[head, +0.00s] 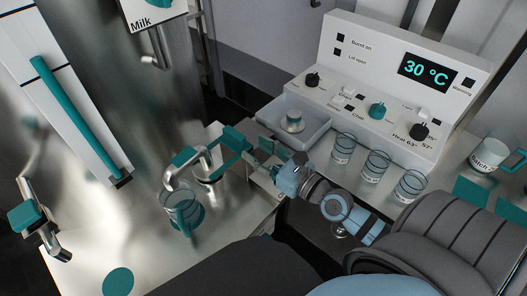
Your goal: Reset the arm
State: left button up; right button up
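My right arm comes in from the lower right, with blue-grey joints. Its gripper (264,158) is beside the teal lever (233,138) of a metal tap, at the right edge of the steel worktop. I cannot tell whether the fingers touch the lever, and their gap is too small and cluttered to read. My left gripper is not in view.
A clear jug (182,212) with a teal handle stands under a spout on the worktop (85,268). The control panel (395,85) reads 30 °C. A tray (309,131) holds a small metal piece.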

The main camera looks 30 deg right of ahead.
jog(key=shift+v, duration=1.25)
